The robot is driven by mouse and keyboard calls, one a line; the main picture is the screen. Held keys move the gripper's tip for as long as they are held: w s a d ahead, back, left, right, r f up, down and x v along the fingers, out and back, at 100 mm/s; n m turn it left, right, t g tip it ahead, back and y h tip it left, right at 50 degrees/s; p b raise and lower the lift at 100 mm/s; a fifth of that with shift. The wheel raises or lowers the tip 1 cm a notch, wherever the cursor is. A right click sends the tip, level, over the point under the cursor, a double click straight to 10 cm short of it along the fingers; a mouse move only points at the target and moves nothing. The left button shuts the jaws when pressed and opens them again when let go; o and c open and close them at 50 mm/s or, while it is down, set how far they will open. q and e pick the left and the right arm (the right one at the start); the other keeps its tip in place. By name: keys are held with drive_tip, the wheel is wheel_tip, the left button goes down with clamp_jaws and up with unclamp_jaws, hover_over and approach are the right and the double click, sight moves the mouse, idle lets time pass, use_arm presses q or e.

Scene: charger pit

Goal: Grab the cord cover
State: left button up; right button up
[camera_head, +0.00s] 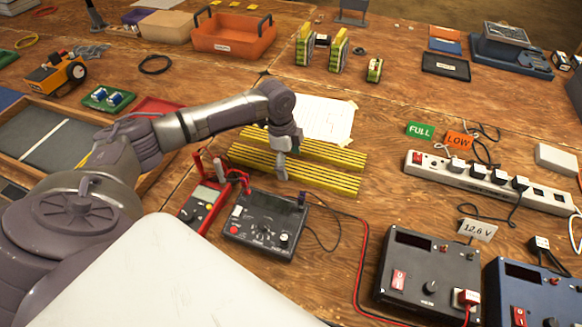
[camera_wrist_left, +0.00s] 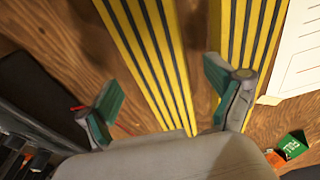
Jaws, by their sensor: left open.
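Two yellow cord cover strips with black grooves lie side by side on the wooden table: a far strip (camera_head: 335,157) and a near strip (camera_head: 325,179) in the head view. In the wrist view one strip (camera_wrist_left: 150,45) runs up between the fingers, and the other strip (camera_wrist_left: 252,30) is at the right. My left gripper (camera_head: 281,172) is over the strips, pointing down. In the wrist view its green-padded fingers (camera_wrist_left: 165,100) are spread wide with nothing held. How high they are above the strips is hard to tell. My right gripper is out of view.
A black tester box (camera_head: 265,224) and a red multimeter (camera_head: 204,203) stand close in front of the strips. A paper sheet (camera_head: 325,117) lies behind them. A white power strip (camera_head: 490,180) is at the right. Red and black leads cross the table nearby.

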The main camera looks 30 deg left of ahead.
use_arm(q)
drive_tip(key=shift+f, duration=0.3)
drive_tip(key=c, duration=1.7)
drive_tip(key=shift+w+r, duration=0.1)
clamp_jaws()
drive_tip(key=shift+r, duration=0.1)
